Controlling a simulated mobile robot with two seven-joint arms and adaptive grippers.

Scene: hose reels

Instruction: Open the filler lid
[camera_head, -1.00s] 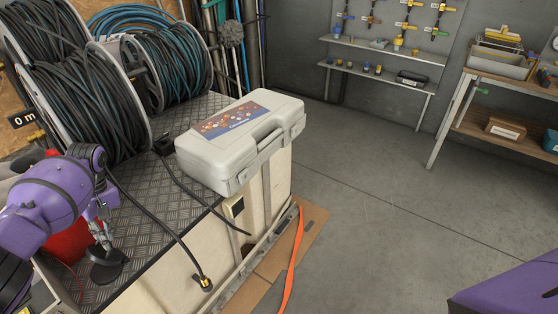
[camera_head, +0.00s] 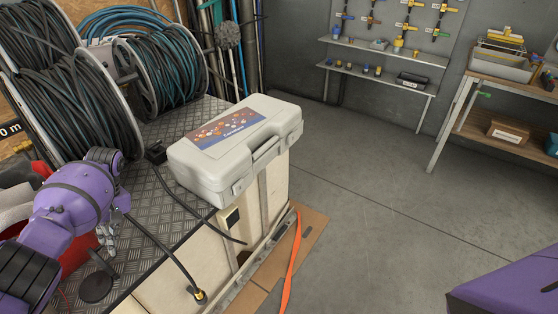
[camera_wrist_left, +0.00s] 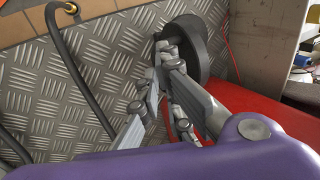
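A dark round lid (camera_head: 97,288), which I take for the filler lid, shows at lower left in the head view, near the plate's front edge. In the left wrist view the dark disc (camera_wrist_left: 208,48) shows its thick rim beyond my fingers. My left gripper (camera_head: 108,240) is just behind and above the disc in the head view. In the wrist view its fingertips (camera_wrist_left: 165,52) converge close together and overlap the disc's left edge. I see nothing clearly held between them, and contact is unclear. The arm partly hides a red container (camera_head: 82,258). My right gripper is not in view.
Hose reels (camera_head: 75,85) stand behind the arm. A black hose (camera_head: 160,245) hangs over the front edge near the gripper. An orange strap (camera_head: 293,260) lies at right; the floor beyond is clear.

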